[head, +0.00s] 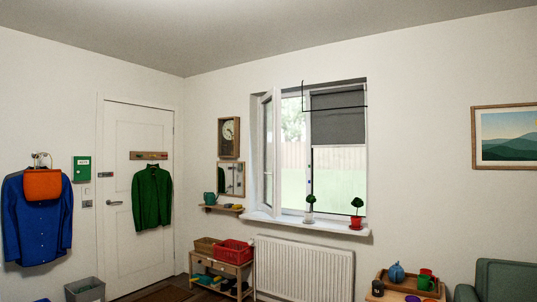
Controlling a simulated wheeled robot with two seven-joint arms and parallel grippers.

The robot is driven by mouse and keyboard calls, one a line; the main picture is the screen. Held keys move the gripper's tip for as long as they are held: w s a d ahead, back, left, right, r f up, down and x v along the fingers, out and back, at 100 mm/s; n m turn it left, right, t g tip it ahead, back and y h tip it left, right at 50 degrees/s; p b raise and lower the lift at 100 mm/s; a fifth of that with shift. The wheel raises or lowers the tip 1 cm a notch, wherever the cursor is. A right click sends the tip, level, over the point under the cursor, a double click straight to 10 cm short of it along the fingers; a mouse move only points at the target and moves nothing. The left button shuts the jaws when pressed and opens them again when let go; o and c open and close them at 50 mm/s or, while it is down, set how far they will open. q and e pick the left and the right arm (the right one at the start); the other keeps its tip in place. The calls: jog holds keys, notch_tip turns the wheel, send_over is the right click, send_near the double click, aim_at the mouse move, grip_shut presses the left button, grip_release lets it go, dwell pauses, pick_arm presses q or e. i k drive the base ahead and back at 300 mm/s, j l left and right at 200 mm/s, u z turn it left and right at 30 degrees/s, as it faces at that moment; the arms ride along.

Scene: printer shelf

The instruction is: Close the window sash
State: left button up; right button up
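The window sash (267,152) is the white-framed left casement of the window. It stands swung open into the room, hinged at the left side of the window frame. Garden and a fence show through the opening beside it. A dark blind (338,118) hangs partway down over the right half of the window. Neither of my grippers is in view, and the sash handle is too small to make out for certain.
Two small potted plants (356,214) stand on the white sill (295,222). A radiator (304,267) is below it. A wooden bench with baskets (233,252) stands left of the radiator. A table with a tray (383,293) and a green armchair (505,279) are at the right.

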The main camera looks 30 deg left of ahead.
aim_at(274, 210)
jog(key=i+j+u, duration=0.3)
jog(key=i+u, duration=0.25)
jog(key=i, duration=0.3)
jog(key=i+u, duration=0.3)
jog(key=i, duration=2.15)
